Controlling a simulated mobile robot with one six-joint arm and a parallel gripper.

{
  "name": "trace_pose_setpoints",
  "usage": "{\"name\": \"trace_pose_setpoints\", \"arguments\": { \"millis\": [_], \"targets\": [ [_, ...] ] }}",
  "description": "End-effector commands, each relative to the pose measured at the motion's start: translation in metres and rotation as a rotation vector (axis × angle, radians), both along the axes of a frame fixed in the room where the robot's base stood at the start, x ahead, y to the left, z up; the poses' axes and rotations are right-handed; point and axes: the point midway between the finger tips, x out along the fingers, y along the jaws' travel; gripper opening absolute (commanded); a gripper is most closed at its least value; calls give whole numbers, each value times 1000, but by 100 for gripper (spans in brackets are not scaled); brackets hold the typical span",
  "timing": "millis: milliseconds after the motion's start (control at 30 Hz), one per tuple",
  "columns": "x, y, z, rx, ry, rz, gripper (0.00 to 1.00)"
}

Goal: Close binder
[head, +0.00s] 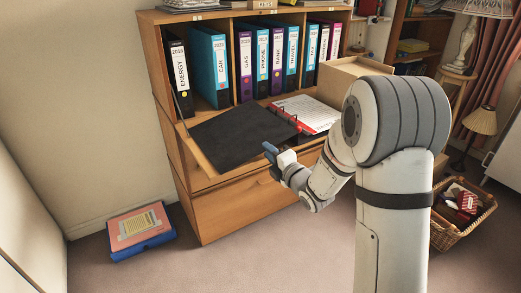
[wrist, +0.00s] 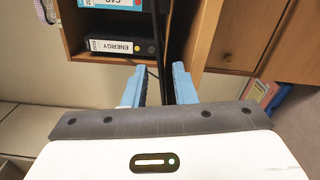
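The open binder lies on the bureau's lowered flap, with its black cover (head: 240,135) spread flat to the left. White printed pages (head: 308,112) lie on its right side, beside the rings at the spine. My gripper (head: 270,150) is at the near edge of the black cover, close to the spine. In the wrist view, my gripper (wrist: 159,88) has its blue fingers apart. A thin black strip (wrist: 161,60), which looks like the cover edge-on, shows between them. I cannot tell whether the fingers touch it.
Labelled binders stand upright on the shelf behind, including Energy (head: 179,75) and Car (head: 212,65). An open cardboard box (head: 350,70) stands right of the pages. A pink and blue stack (head: 140,230) lies on the floor at left. A wicker basket (head: 445,235) stands at right.

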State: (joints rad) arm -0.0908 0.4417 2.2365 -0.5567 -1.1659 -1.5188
Motion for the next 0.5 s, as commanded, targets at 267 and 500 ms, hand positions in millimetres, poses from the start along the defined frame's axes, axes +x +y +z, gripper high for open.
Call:
{"name": "trace_pose_setpoints", "arguments": {
  "millis": [267,500],
  "targets": [
    [21,15,0,1,2,1,25],
    [22,16,0,1,2,1,25]
  ]
}}
